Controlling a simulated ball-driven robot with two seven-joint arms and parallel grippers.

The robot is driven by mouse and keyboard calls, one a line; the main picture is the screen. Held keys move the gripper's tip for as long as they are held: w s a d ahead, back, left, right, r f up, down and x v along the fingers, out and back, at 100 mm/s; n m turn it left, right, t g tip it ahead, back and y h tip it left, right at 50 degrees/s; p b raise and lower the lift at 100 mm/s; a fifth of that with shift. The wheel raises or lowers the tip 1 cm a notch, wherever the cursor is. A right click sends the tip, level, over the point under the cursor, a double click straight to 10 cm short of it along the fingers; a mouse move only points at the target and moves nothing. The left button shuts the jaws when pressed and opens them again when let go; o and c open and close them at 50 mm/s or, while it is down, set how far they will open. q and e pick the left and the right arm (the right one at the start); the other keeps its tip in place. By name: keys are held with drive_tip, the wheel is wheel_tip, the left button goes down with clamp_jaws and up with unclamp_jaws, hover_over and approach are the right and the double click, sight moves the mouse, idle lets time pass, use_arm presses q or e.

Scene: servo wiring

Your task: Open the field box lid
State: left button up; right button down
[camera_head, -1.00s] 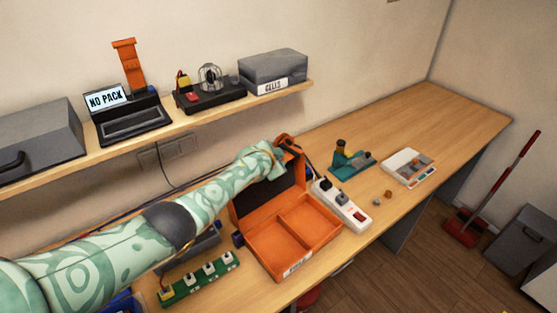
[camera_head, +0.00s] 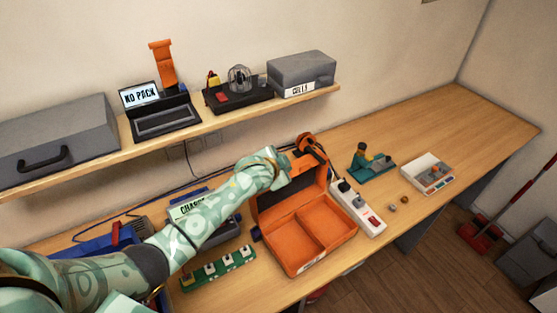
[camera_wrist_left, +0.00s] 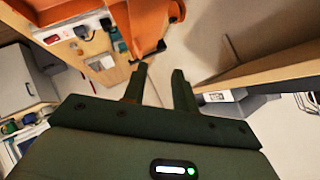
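The orange field box (camera_head: 312,262) stands on the bench with its two-compartment tray exposed. Its lid (camera_head: 321,178) stands up at the back, with the dark inner face toward the front. My left arm reaches in from the left, and its wrist is beside the lid's upper left part. The fingers are hard to make out in the head view. In the left wrist view my left gripper (camera_wrist_left: 160,78) has its two dark fingers apart with nothing between them. The orange lid (camera_wrist_left: 148,24) lies just beyond the fingertips. My right gripper is not in view.
A white power strip (camera_head: 357,208) stands close to the box's right side. A green board (camera_head: 218,268) lies left of it. A teal stand (camera_head: 372,164) and a white tray (camera_head: 428,174) are farther right. The shelf (camera_head: 225,119) runs above. The bench's far right is clear.

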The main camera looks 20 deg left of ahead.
use_arm(q)
drive_tip(key=v, duration=0.2)
drive_tip(key=d+v, duration=0.1)
drive_tip(key=v, duration=0.2)
drive_tip(key=shift+s+d+r, duration=0.1)
drive_tip(key=shift+s+r, duration=0.1)
drive_tip(key=shift+r, duration=0.05)
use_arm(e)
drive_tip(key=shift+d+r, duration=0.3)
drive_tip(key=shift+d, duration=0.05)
use_arm(q)
drive_tip(key=shift+w+d, duration=0.1)
drive_tip(key=shift+f, duration=0.1)
